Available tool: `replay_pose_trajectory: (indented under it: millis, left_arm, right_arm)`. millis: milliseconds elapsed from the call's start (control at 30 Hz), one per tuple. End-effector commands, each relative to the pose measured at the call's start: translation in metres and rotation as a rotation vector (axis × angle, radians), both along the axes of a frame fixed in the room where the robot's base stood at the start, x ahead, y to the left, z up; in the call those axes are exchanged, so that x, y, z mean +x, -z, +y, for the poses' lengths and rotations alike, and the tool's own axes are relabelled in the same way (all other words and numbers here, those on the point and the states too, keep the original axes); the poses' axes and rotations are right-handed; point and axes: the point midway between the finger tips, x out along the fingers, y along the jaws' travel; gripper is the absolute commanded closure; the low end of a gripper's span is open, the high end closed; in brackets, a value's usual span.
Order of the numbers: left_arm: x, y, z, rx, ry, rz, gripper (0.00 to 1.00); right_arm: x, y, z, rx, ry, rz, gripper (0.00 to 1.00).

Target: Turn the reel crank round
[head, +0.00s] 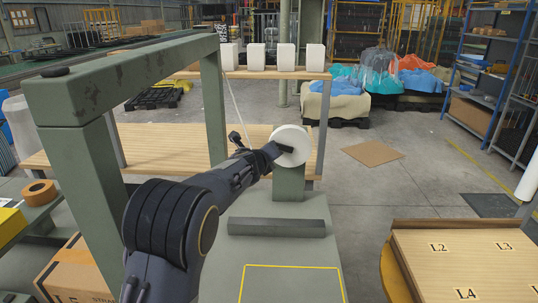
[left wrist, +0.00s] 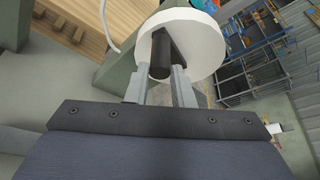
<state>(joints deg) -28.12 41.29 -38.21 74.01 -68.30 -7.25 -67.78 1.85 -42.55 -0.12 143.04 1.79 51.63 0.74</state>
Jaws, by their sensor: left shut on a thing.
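The white round reel (head: 297,135) is mounted on a green post (head: 288,186) at the middle of the head view. Its dark crank handle (left wrist: 160,52) sticks out from the white disc (left wrist: 205,28) toward my wrist camera. My left gripper (head: 279,149) is at the reel's face. In the left wrist view its two grey fingers (left wrist: 161,78) are shut on the handle, one on each side. In the head view the gripper and wrist partly cover the handle. A thin pale cord (head: 235,108) runs from near the reel up to the green frame. My right gripper is out of view.
A green beam frame (head: 130,83) stands at the left, close to my arm. A dark bar (head: 276,228) lies on the green base before the post. A wooden board with labels (head: 455,250) is at lower right. Open floor (head: 410,180) lies right of the reel.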

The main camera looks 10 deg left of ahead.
Motion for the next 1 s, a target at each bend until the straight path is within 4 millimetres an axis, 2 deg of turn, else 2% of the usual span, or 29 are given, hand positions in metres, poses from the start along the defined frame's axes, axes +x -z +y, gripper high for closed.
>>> replay_pose_trajectory:
  millis: [33,200,467,567,900,1000]
  left_arm:
    - [0.0,-0.002,-0.001,-0.002,0.003,-0.004,0.78]
    - [0.0,-0.001,-0.001,-0.003,0.002,-0.002,0.57]
    - [-0.001,-0.001,0.0,-0.002,0.001,-0.001,0.57]
    - [-0.007,-0.002,0.0,-0.003,0.001,-0.003,0.57]
    - [-0.059,-0.018,0.003,-0.005,0.002,-0.004,0.57]
    - [-0.069,-0.021,0.003,-0.004,0.002,-0.002,0.57]
  right_arm:
    - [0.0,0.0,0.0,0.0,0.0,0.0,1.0]
    - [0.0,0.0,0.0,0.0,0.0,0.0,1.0]
    - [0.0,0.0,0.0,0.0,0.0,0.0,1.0]
    - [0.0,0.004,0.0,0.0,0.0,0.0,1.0]
    - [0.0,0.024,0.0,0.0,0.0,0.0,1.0]
    - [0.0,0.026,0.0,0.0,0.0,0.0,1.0]
